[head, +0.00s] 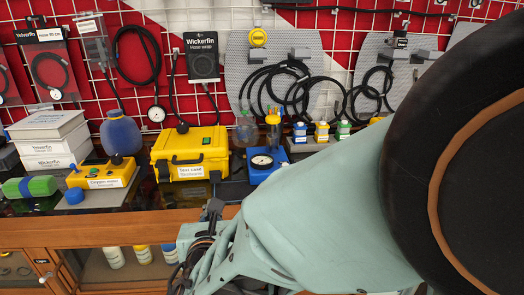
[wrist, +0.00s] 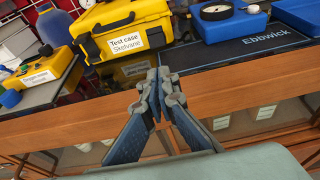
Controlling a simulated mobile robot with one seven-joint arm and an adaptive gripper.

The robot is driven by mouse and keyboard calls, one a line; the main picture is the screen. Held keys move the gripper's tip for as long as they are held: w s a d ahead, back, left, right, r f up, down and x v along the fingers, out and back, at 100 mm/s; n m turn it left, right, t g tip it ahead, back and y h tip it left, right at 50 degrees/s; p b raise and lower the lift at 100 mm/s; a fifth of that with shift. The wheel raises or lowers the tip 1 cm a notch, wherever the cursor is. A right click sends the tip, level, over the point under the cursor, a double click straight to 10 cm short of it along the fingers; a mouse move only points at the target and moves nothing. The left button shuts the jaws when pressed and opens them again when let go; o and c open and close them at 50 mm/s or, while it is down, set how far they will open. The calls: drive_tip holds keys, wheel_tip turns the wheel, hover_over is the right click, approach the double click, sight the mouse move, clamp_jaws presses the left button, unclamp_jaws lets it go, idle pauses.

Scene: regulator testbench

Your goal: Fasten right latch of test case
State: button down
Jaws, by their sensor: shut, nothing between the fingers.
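The yellow test case (head: 188,153) stands lid-closed on the counter, with a white label and a dark handle on its front. Small dark latches show at its front, left and right of the handle, but their state is too small to tell. The case also shows tilted in the wrist view (wrist: 122,28), at the upper left. My gripper (wrist: 158,76) is shut and empty, in front of and below the counter edge, apart from the case. In the head view my arm hides much of the lower right, and the gripper is partly seen near the cabinet front.
A blue gauge block (head: 266,166) stands right of the case, close to it. A yellow oxygen meter box (head: 103,178) stands to the left. A dark mat (wrist: 255,45) lies on the counter's right. The wooden counter front (wrist: 100,125) lies behind my gripper. Hoses hang on the back grid.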

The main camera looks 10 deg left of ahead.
sight(216, 176)
drive_tip(key=b+x, duration=0.1)
drive_tip(key=x, duration=0.8)
drive_tip(key=shift+w+f, duration=0.15)
drive_tip(key=shift+w, duration=0.1)
drive_tip(key=shift+r+g+p, duration=0.3)
drive_tip(key=shift+p, duration=0.55)
